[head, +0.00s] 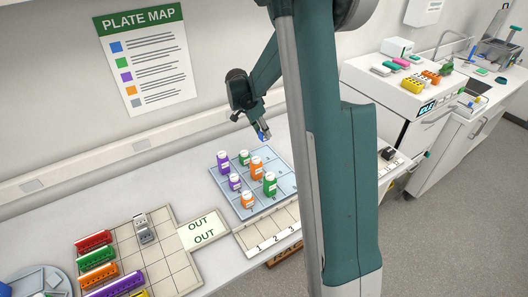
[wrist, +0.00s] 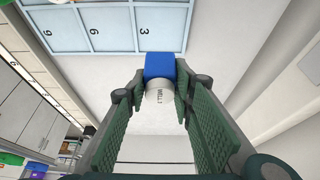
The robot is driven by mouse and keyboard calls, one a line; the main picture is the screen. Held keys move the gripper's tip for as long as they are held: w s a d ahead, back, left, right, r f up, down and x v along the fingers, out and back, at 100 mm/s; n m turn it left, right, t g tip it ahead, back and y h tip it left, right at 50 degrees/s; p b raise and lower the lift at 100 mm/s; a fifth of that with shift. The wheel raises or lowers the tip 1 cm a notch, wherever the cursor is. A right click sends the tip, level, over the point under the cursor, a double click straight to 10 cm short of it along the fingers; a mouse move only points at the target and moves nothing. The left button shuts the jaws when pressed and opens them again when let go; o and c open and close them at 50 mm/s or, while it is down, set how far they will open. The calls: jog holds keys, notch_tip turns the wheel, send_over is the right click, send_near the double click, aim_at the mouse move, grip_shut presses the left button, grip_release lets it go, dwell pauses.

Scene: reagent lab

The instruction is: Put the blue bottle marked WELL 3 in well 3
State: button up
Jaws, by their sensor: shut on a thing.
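The blue bottle (wrist: 160,66) with a white cap is held between my gripper's fingers (wrist: 158,88). WELL is printed on its cap; the number is too small to read surely. In the head view the blue bottle (head: 263,135) shows just below my gripper (head: 259,128), above the far right corner of the light blue well tray (head: 281,172). In the wrist view, well 3 (wrist: 165,15) shows beyond the bottle, empty where visible, with wells 6 and 9 to its left.
Purple, green and orange bottles stand in the tray, among them a purple one (head: 223,162) and a green one (head: 270,185). A numbered rack (head: 262,240) lies in front. An OUT card (head: 203,229) and a gridded board with coloured blocks lie left. My column hides part of the bench.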

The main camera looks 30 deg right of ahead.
aim_at(264, 140)
jog(key=shift+f, duration=2.85)
jog(key=shift+f, duration=0.1)
jog(key=shift+f, duration=1.75)
jog(key=shift+f, duration=0.2)
jog(key=o, duration=0.9)
jog(key=shift+r, duration=0.2)
jog(key=v, duration=1.2)
